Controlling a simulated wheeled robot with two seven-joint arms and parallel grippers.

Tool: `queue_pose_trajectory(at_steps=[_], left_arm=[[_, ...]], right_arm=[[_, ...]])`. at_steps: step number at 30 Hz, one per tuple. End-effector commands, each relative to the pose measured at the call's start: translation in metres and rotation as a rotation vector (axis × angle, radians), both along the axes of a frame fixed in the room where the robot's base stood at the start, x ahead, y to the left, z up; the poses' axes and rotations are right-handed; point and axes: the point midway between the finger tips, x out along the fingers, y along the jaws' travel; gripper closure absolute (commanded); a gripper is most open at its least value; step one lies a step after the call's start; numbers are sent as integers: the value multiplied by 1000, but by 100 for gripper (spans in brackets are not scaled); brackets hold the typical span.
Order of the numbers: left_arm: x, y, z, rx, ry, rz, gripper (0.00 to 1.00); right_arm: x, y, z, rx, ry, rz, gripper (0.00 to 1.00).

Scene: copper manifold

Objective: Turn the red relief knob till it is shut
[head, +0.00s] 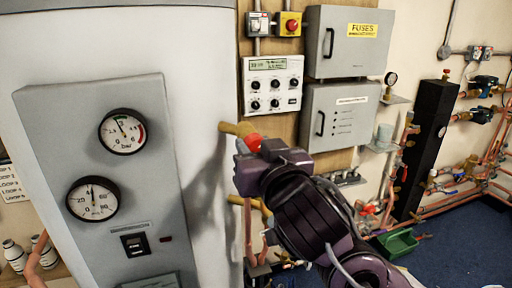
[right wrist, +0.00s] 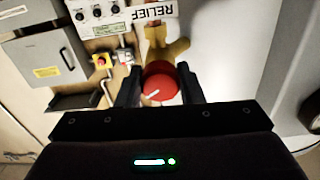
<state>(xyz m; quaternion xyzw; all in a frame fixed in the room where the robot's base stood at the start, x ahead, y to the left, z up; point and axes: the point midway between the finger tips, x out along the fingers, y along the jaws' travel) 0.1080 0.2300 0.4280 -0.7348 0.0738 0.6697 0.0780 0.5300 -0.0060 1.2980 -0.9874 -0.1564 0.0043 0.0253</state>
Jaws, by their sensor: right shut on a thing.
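The red relief knob (head: 253,142) sits on a brass valve body (head: 234,128) at the right side of the big white tank. In the right wrist view the round red knob (right wrist: 160,83) has a white pointer line running to its lower left, and a RELIEF label (right wrist: 154,13) stands above it. My right gripper (head: 248,150) is at the knob, one finger on each side of it. In the right wrist view my right gripper (right wrist: 160,90) is closed on the knob. The knob is partly hidden by the gripper in the head view. My left gripper is not in view.
The tank's grey panel (head: 100,190) carries two round gauges. A white controller (head: 272,85) and grey boxes (head: 345,40) hang on the wooden board behind my right arm. Copper pipes (head: 248,225) run below the knob. Blue floor (head: 460,240) lies at the right.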

Motion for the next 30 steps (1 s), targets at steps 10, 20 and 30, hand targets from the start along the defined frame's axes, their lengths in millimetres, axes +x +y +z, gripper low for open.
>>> queue_pose_trajectory(at_steps=[10, 20, 30], left_arm=[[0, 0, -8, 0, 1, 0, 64], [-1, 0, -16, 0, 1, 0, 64], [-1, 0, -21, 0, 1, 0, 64]], right_arm=[[0, 0, -1, -162, -54, -1, 89], [0, -1, -1, -452, -148, -1, 89], [1, -1, 0, -748, -243, -1, 89]])
